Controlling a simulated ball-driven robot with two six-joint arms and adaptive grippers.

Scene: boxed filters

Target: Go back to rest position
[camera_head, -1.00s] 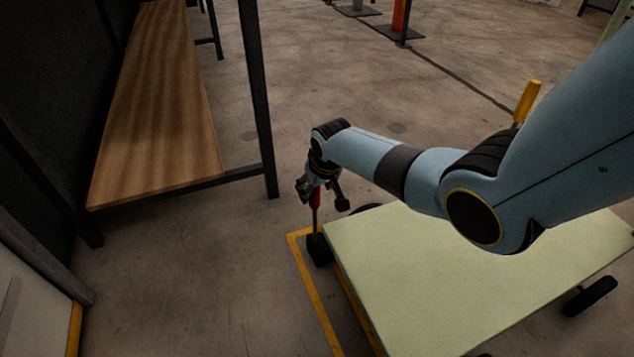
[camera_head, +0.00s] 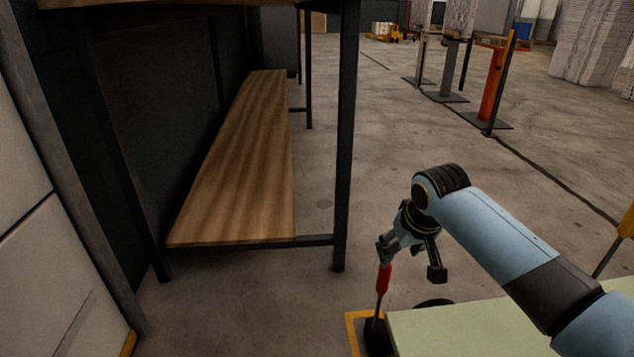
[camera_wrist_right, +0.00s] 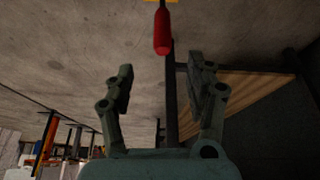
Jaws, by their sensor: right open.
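My left gripper is not in view.
A dark-framed bench with a wooden shelf (camera_head: 240,165) stands at the left, its front leg (camera_head: 346,140) close to my right arm. An orange post (camera_head: 492,85) stands further back. Concrete floor (camera_head: 400,130) is open between them.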

